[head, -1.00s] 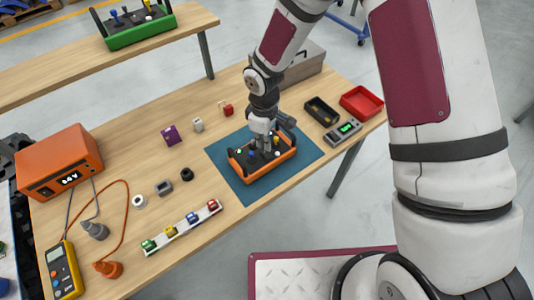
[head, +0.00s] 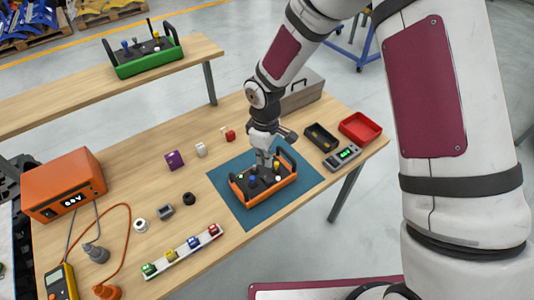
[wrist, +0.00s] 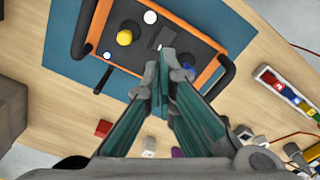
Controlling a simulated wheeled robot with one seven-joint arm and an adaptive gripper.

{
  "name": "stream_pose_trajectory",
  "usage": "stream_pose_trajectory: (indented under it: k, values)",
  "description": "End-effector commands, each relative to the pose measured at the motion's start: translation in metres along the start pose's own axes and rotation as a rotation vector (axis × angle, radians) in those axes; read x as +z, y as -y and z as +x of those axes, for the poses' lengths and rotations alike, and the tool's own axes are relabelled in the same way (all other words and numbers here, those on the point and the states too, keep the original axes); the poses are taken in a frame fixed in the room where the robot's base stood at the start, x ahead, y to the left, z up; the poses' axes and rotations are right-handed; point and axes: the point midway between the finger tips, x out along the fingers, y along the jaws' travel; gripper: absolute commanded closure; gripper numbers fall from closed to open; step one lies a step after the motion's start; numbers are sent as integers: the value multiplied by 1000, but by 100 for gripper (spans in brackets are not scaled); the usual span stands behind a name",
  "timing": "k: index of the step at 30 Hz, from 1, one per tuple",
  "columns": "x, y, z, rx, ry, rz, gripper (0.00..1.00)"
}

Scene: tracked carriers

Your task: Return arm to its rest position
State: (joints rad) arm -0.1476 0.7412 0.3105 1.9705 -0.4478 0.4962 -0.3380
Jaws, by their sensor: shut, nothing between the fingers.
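My gripper (head: 264,162) is shut and empty. In the head view it hangs over the back part of the orange carrier (head: 238,192). The carrier is an orange tray with a black top, black handles and several coloured knobs, and it sits on a blue mat (head: 228,207). In the wrist view my gripper's fingers (wrist: 164,75) are together in front of the carrier (wrist: 205,77). A yellow knob (wrist: 124,37) and a white knob (wrist: 150,17) show clear of the fingers. Part of the carrier's near edge is hidden behind the fingers.
A black tray (head: 321,136), a red tray (head: 361,128) and a grey meter (head: 343,156) lie right of the mat. A grey toolbox (head: 301,92) stands behind my arm. Small blocks, a rack (head: 180,252) and an orange box (head: 64,182) lie to the left.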

Motion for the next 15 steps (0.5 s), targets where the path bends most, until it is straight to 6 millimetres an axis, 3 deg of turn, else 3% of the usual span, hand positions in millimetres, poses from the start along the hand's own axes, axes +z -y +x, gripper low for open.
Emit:
stream_pose_trajectory:
  k: [8,11,15]
  values:
    - [3,-4,-9,12,-1,14,100]
    - [12,-12,-34,42,-2,56,100]
    - [37,-24,-90,105,-11,162,100]
